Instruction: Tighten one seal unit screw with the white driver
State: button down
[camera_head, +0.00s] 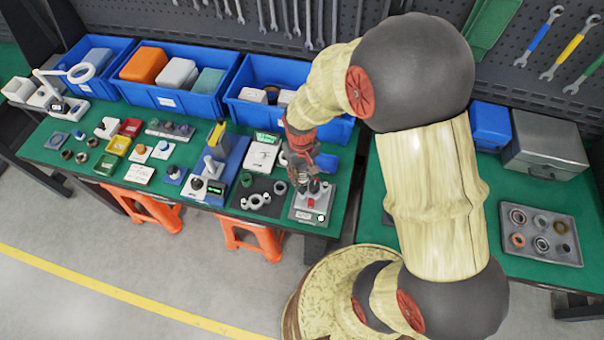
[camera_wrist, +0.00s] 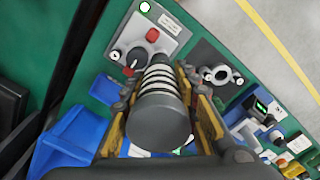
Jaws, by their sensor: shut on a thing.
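My gripper (camera_head: 306,172) is over the right front part of the left green table, above a light grey seal unit (camera_head: 300,213). In the wrist view my gripper (camera_wrist: 160,92) is shut on a driver (camera_wrist: 158,118), whose handle looks dark grey with white bands. The driver points away from the camera, toward the seal unit (camera_wrist: 177,22). The unit carries a dark round part, a red button and a lit green-white spot. The driver's tip is hidden behind its handle, so I cannot tell whether it touches a screw. The screws are too small to make out.
A dark mat (camera_head: 255,188) with grey ring parts lies just left of the seal unit. A blue and grey test stand (camera_head: 222,165) is farther left. Blue bins (camera_head: 180,98) line the back. A parts tray (camera_head: 570,255) lies on the right table.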

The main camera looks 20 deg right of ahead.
jog(key=shift+f+b, duration=0.65)
jog(key=shift+f, duration=0.75)
dwell(3.9)
jog(key=shift+r, duration=0.15)
jog(key=shift+r+p, duration=1.85)
jog(key=shift+r, duration=0.55)
